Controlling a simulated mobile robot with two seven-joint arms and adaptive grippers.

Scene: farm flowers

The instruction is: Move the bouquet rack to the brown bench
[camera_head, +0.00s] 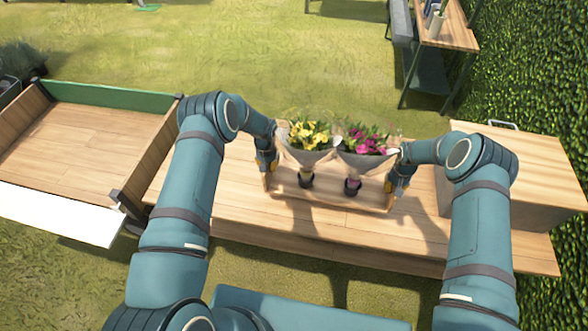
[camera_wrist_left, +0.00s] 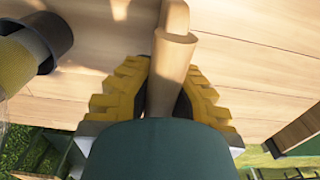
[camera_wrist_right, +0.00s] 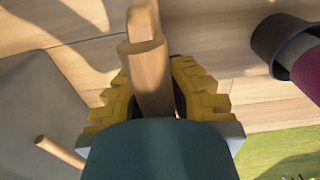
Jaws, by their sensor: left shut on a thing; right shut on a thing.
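The bouquet rack (camera_head: 330,198) is a shallow wooden tray over the long brown wooden bench (camera_head: 250,226). It carries a yellow bouquet (camera_head: 308,137) and a pink bouquet (camera_head: 366,140), both upright in dark cups. My left gripper (camera_head: 265,162) is shut on the rack's left handle, a round wooden bar (camera_wrist_left: 170,65) in the left wrist view. My right gripper (camera_head: 399,180) is shut on the right handle (camera_wrist_right: 148,65), seen in the right wrist view. I cannot tell whether the rack touches the bench.
A large wooden box (camera_head: 520,170) stands at the bench's right end. A wooden cart bed (camera_head: 85,135) with a white panel (camera_head: 60,215) is at the left. A tall hedge (camera_head: 540,70) and a small table (camera_head: 445,30) are at the back right. Open grass lies behind.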

